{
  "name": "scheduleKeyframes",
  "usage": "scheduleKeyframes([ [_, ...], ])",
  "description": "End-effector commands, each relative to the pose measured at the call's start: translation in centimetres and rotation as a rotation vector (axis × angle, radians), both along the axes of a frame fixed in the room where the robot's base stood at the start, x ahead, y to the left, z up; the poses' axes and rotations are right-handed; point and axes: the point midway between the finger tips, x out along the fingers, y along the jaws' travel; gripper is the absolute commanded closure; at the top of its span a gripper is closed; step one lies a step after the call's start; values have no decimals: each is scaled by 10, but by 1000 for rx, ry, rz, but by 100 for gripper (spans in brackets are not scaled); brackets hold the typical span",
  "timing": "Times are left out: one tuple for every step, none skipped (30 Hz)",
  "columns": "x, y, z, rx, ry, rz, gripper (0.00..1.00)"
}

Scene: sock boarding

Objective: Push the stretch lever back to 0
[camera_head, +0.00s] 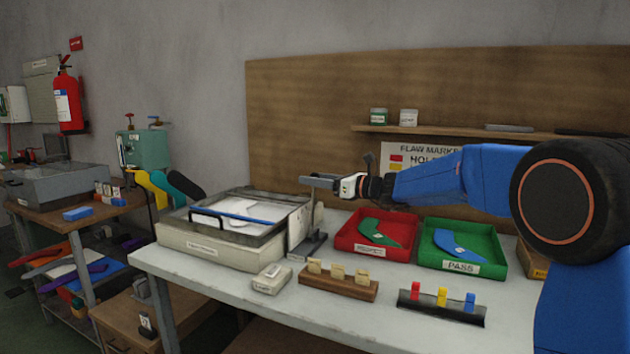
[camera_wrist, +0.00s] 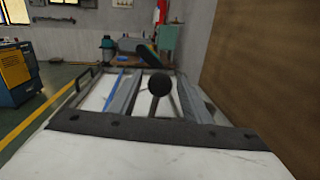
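The stretch lever shows as a round black knob (camera_wrist: 158,84) on a thin stem in the wrist view. It lies between the two grey fingers of my gripper (camera_wrist: 160,74), with a gap on each side. In the head view my gripper (camera_head: 312,181) reaches in from the right, above a grey upright stand (camera_head: 298,232) at the right end of the pale machine box (camera_head: 205,245). The knob is not clear in the head view. I cannot read any scale or the 0 mark, nor tell the lever's setting.
A red tray (camera_head: 350,246) and a green PASS tray (camera_head: 497,267) lie right of the stand. A wooden block with tags (camera_head: 335,287), a small white box (camera_head: 271,279) and a dark rack of coloured markers (camera_head: 440,312) stand in front. A wooden board (camera_head: 300,110) rises behind.

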Motion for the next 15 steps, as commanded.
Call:
scheduleKeyframes([
  [0,0,0,0,0,0,69],
  [0,0,0,0,0,0,76],
  [0,0,0,0,0,0,85],
  [0,0,0,0,0,0,92],
  [0,0,0,0,0,0,100],
  [0,0,0,0,0,0,100],
  [0,0,0,0,0,0,100],
  [0,0,0,0,0,0,100],
  [1,0,0,0,3,0,100],
  [2,-1,0,3,8,0,100],
  [3,-1,-1,6,16,0,100],
  [6,-2,-2,10,29,0,100],
  [9,-3,-2,15,44,0,100],
  [12,-4,-3,22,61,0,100],
  [16,-6,-5,31,85,1,100],
])
